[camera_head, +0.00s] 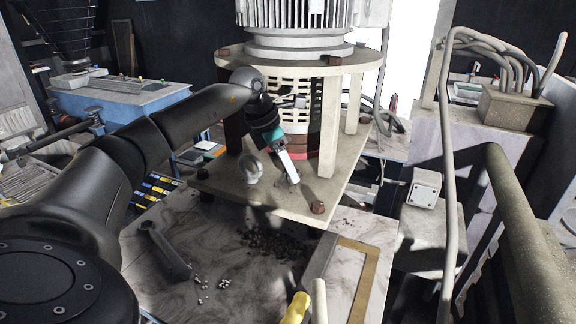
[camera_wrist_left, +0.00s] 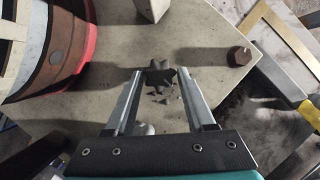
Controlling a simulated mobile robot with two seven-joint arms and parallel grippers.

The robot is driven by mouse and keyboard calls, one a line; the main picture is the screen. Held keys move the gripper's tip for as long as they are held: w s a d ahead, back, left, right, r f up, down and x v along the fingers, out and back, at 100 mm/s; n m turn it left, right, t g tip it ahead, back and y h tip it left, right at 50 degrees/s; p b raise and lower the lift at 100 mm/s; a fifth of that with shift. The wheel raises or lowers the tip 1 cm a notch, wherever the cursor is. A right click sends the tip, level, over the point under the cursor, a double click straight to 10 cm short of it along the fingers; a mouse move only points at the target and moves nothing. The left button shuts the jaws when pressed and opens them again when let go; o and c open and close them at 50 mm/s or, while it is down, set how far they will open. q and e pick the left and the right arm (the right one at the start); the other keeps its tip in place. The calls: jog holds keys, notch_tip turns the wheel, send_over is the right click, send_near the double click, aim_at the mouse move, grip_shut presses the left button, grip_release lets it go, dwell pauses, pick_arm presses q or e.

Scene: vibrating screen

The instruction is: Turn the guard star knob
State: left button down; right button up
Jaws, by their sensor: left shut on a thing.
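In the head view my left gripper (camera_head: 292,177) reaches down to the pale base plate (camera_head: 320,190) in front of the machine's round housing. The knob is mostly hidden there by the fingers. My right gripper is not in view.
A rusty hex bolt (camera_head: 317,207) sits on the plate's near corner, and a post (camera_head: 354,103) rises behind. Dark granules (camera_head: 273,244) and a yellow-handled tool (camera_head: 296,307) lie lower down.

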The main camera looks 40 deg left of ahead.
pick_arm(q)
jog(key=shift+c, duration=1.2)
grip_release()
